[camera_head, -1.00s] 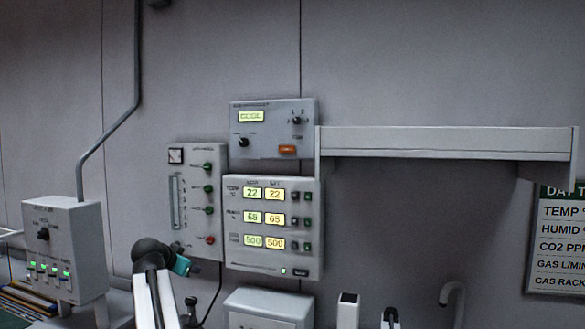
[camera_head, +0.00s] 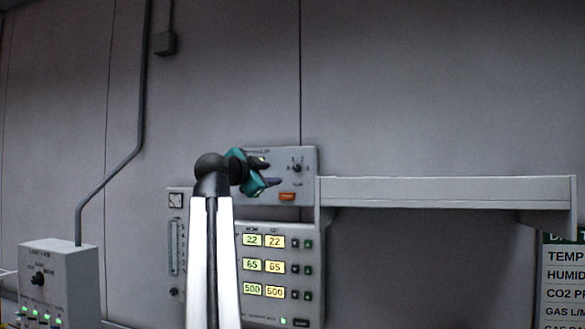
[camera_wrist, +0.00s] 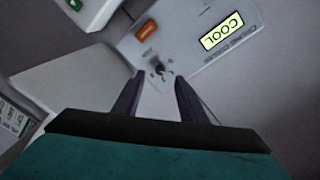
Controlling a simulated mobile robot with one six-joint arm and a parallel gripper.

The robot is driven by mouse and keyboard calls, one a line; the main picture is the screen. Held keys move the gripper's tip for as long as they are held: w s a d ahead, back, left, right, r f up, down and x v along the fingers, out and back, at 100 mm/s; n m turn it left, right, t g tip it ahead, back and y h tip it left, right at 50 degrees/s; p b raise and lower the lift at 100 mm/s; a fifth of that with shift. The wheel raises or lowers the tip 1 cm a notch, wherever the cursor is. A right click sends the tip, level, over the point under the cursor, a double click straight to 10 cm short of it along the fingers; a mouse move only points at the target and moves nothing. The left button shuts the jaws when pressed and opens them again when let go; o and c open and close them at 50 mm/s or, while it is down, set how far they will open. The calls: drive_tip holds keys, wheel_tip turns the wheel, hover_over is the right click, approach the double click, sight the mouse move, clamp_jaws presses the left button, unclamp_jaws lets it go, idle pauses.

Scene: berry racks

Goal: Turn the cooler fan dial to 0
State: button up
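The cooler panel (camera_head: 308,188) is a grey wall box with a lit COOL display (camera_wrist: 222,31) and an orange button (camera_head: 287,196). The small black fan dial (camera_head: 297,168) sits on its right half, ringed by marks too small to read. In the wrist view the dial (camera_wrist: 160,68) appears between and just beyond the fingertips. My gripper (camera_head: 273,173) is in front of the panel, left of the dial, pointing right toward it. In the wrist view my gripper (camera_wrist: 158,82) has its two dark fingers apart and empty.
A white shelf (camera_head: 440,190) juts from the wall right of the panel. Below is a controller (camera_head: 230,310) with several lit readouts. A flow-meter panel (camera_head: 175,230) is partly behind my arm. A switch box (camera_head: 70,265) stands at lower left. The wall above is clear.

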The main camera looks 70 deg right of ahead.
sight(296, 168)
drive_tip(key=shift+s+a+r+g, duration=0.2)
drive_tip(key=shift+s+r+g, duration=0.1)
drive_tip(key=shift+s+r, duration=0.55)
drive_tip(key=shift+w+d+r, duration=0.1)
drive_tip(key=d+p, duration=0.1)
drive_tip(key=d, duration=0.3)
drive_tip(key=d+p, duration=0.1)
drive_tip(key=d, duration=0.3)
drive_tip(key=s+d+p, duration=0.1)
drive_tip(key=d+p, duration=0.1)
drive_tip(key=d, duration=0.2)
drive_tip(key=shift+r, duration=0.1)
drive_tip(key=shift+d+p, duration=0.3)
drive_tip(key=shift+d, duration=0.5)
clamp_jaws()
